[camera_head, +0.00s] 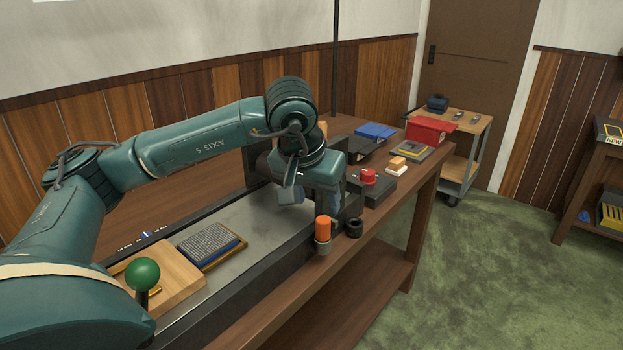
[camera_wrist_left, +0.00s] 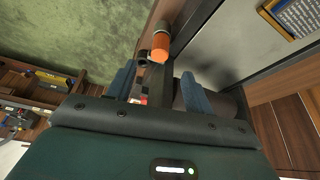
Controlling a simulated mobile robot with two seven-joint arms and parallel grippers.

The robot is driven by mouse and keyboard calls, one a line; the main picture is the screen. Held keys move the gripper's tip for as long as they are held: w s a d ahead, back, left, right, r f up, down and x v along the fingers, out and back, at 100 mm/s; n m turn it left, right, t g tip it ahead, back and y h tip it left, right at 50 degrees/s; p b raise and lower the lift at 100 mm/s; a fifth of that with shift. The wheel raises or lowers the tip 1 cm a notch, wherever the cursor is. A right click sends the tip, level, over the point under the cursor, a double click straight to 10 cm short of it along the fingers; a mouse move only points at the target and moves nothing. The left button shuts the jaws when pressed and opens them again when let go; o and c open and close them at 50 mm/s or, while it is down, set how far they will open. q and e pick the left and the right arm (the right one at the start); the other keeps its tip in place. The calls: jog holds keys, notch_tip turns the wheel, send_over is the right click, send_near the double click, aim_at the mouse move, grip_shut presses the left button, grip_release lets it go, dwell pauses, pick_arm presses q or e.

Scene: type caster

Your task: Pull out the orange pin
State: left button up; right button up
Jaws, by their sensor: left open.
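The orange pin (camera_head: 323,227) stands upright in a small grey collar (camera_head: 323,247) at the front edge of the machine on the bench. It also shows in the left wrist view (camera_wrist_left: 160,48), past the fingertips and between their lines. My left gripper (camera_head: 305,197) is open and empty, above and a little behind the pin in the head view. In the left wrist view its two blue-grey fingers (camera_wrist_left: 157,78) are spread apart, with no contact on the pin visible. The pin's lower part is hidden in the collar. My right gripper is not in view.
A black ring (camera_head: 354,228) sits right beside the collar. A dark box with a red knob (camera_head: 368,177) stands behind it. A green ball-topped lever (camera_head: 142,274), a wooden block and a type tray (camera_head: 212,244) lie at left. The green floor in front is clear.

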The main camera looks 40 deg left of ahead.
aim_at(323, 220)
pick_arm(q)
jog(key=x, duration=0.7)
jog(key=shift+w+f, duration=0.15)
grip_shut()
dwell(0.7)
